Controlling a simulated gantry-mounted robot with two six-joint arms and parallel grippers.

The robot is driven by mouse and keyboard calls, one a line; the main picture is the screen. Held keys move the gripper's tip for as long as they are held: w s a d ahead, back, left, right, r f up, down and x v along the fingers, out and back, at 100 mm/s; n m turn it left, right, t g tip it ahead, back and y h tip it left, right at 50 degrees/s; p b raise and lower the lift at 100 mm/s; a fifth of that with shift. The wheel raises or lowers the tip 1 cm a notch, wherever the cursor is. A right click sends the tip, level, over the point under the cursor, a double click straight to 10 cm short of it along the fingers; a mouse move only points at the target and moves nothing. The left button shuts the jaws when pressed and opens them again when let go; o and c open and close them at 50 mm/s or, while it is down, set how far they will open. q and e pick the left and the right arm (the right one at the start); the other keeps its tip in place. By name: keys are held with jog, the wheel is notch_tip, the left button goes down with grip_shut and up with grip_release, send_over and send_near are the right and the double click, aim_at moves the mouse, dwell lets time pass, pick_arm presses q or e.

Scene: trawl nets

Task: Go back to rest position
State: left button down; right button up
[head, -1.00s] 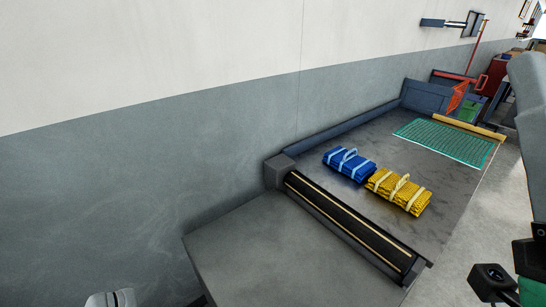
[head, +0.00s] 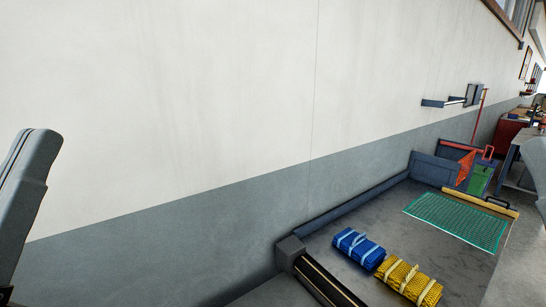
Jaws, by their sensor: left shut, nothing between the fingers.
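My left gripper (head: 38,150) shows as a grey, narrow shape at the left edge, raised in front of the wall. It is shut and empty, far from the bundles. Only a grey part of my right arm shows at the right edge; its gripper is out of view.
A blue net bundle (head: 357,247) and a yellow net bundle (head: 409,281) lie strapped on the grey deck (head: 340,222). A green net panel (head: 457,221) lies farther back. A dark roller (head: 322,284) stands at the front edge.

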notch_tip(320, 180, up, 29)
jog(key=p, duration=2.5)
jog(key=shift+f, duration=0.2)
